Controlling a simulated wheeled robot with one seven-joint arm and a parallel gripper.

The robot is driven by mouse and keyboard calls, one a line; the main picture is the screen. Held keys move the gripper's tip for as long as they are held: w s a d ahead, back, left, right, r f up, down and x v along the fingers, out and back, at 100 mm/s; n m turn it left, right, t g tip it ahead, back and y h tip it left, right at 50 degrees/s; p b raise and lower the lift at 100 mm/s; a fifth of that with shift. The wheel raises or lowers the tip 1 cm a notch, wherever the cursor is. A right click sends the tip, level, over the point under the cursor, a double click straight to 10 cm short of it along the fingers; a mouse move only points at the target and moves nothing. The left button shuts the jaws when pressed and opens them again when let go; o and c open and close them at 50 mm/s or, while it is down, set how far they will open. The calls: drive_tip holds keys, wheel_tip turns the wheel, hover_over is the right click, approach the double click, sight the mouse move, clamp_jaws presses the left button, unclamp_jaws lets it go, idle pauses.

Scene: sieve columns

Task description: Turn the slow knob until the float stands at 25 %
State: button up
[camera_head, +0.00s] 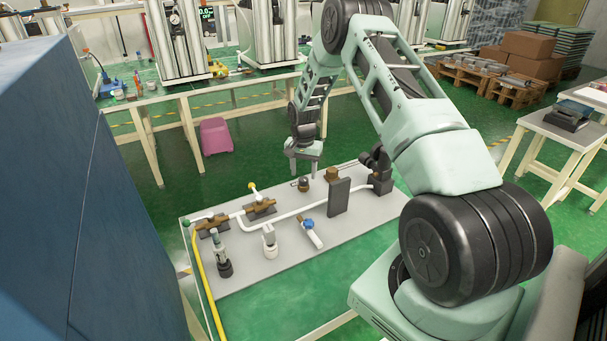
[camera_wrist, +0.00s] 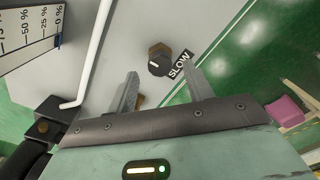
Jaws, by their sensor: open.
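The slow knob (camera_wrist: 158,58) is a brown hexagonal knob with a dark face and a small white mark. A black "SLOW" label (camera_wrist: 180,65) lies beside it. The knob also shows in the head view (camera_head: 304,184) on the grey board. My gripper (camera_wrist: 163,82) is open and empty, its fingertips apart from the knob. In the head view my gripper (camera_head: 303,170) hangs over the board's back edge. A percent scale (camera_wrist: 30,30) is partly visible at upper left in the wrist view. A small blue mark sits near its 0 % end; I cannot tell whether it is the float.
A second brown fitting (camera_head: 331,174) stands right of the knob, partly hidden behind a finger in the wrist view. A dark upright panel (camera_head: 339,197), a white pipe (camera_head: 290,213) and a black block (camera_head: 380,183) are close by. Valves stand further left on the board (camera_head: 330,240).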

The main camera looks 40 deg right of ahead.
sight(303, 182)
drive_tip(key=shift+f, duration=1.4)
drive_tip(key=c, duration=1)
